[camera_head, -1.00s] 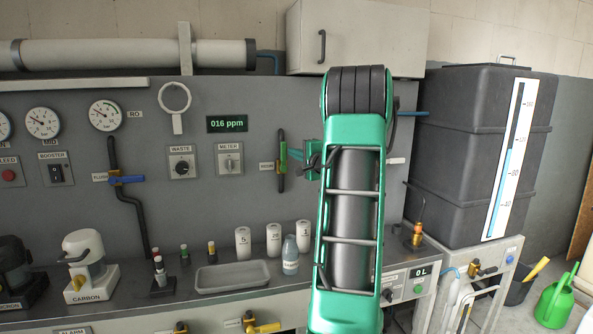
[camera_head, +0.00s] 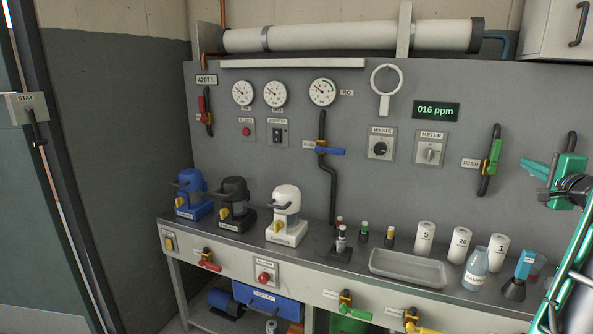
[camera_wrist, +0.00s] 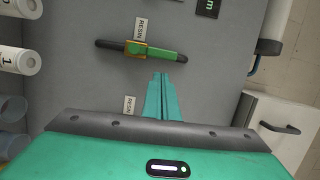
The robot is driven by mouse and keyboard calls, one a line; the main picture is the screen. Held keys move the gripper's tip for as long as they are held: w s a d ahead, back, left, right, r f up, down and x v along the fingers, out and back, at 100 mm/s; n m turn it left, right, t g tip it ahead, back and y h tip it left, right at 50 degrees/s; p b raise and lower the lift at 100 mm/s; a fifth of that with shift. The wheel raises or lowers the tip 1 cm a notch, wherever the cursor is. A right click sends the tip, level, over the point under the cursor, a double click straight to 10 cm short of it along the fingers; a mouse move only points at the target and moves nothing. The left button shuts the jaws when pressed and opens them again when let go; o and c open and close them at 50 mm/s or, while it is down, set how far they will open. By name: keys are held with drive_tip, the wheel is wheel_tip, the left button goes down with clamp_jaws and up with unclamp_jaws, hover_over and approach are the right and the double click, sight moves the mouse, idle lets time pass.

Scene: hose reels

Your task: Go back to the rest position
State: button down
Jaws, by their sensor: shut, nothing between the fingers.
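My gripper (camera_head: 528,166) shows at the right edge of the head view, in front of the grey panel. In the wrist view its two green fingers (camera_wrist: 163,80) lie together, shut and empty. The RESIN valve (camera_head: 491,160) with its green handle is on the panel to the left of my gripper. In the wrist view the valve (camera_wrist: 150,50) appears just beyond the fingertips, with a gap in the picture. Most of my arm is cut off at the right of the head view.
The bench (camera_head: 355,282) carries three pump-like units, a shallow tray (camera_head: 408,270), labelled white cylinders and a bottle (camera_head: 475,268). Gauges, switches and a ring (camera_head: 385,80) are on the panel. A white cabinet (camera_head: 557,30) hangs top right. A STAY lever (camera_head: 36,128) is far left.

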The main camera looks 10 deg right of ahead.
drive_tip(key=a+f+n+g+y, duration=0.35)
drive_tip(key=a+f+n, duration=0.2)
drive_tip(key=a, duration=0.65)
drive_tip(key=a+f+n+g+y, duration=0.2)
drive_tip(key=a+f+n+g, duration=0.2)
drive_tip(key=a+f, duration=0.5)
drive_tip(key=s+a+f+n+g, duration=0.1)
drive_tip(key=s+a+n+g, duration=0.1)
drive_tip(key=s+a, duration=0.4)
drive_tip(key=s+a+f+n+g+y, duration=0.1)
drive_tip(key=s+a+g, duration=0.3)
drive_tip(key=s, duration=0.6)
drive_tip(key=s+a+f+n+g, duration=0.3)
drive_tip(key=s+a, duration=0.4)
drive_tip(key=s, duration=0.1)
drive_tip(key=shift+s+a+y, duration=0.35)
drive_tip(key=shift+s+a, duration=0.05)
drive_tip(key=shift+w+f, duration=0.25)
drive_tip(key=shift+w, duration=0.4)
